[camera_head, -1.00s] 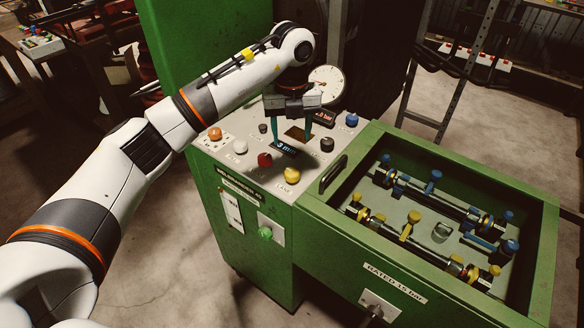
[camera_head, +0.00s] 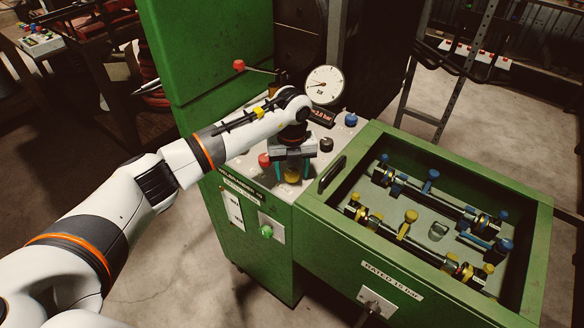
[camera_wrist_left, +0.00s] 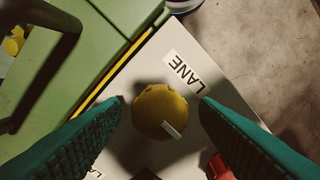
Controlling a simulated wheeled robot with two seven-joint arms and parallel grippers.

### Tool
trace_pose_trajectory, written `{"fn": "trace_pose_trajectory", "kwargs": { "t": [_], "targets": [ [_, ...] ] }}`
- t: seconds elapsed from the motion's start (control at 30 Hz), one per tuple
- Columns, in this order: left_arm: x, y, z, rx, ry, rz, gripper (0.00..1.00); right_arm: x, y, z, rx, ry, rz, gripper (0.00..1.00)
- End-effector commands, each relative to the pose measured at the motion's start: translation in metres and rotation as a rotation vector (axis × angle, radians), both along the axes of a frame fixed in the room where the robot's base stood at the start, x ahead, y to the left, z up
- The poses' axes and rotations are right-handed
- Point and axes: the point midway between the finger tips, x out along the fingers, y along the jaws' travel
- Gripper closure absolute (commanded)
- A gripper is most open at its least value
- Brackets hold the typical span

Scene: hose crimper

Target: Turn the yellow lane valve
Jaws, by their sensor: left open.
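A round yellow knob (camera_head: 291,175) sits on the sloped panel of the green machine, mostly covered by my gripper in the head view. In the left wrist view the yellow knob (camera_wrist_left: 160,111) lies beside a printed LANE label (camera_wrist_left: 184,70). My left gripper (camera_head: 293,170) is open, pointing down at it. Its two teal fingers (camera_wrist_left: 160,102) stand on either side of the knob with gaps; whether they reach down to its height I cannot tell. A yellow-handled valve (camera_head: 409,219) stands on the pipe in the green tray. My right gripper is not in view.
A red knob (camera_head: 265,160) is close to the left finger. A black knob (camera_head: 326,145), a blue knob (camera_head: 351,120) and a dial gauge (camera_head: 325,84) are behind. The green tray (camera_head: 330,222) with its black handle (camera_head: 331,175) adjoins on the right.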

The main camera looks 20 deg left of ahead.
Motion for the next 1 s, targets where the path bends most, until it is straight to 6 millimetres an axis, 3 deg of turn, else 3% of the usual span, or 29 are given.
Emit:
{"fn": "trace_pose_trajectory", "kwargs": {
  "t": [0.07,0.37,0.67,1.0],
  "targets": [
    [0.000,0.000,0.000,0.000,0.000,0.000,0.44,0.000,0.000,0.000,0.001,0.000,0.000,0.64],
    [0.000,0.000,0.000,-0.001,0.000,0.000,0.89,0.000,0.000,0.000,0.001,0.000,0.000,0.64],
    [0.000,0.000,0.000,-0.001,0.000,-0.042,0.89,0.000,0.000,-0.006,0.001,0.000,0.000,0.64],
    [0.001,0.000,-0.002,0.000,-0.003,-0.271,0.89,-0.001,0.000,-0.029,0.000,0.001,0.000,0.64]
  ]
}}
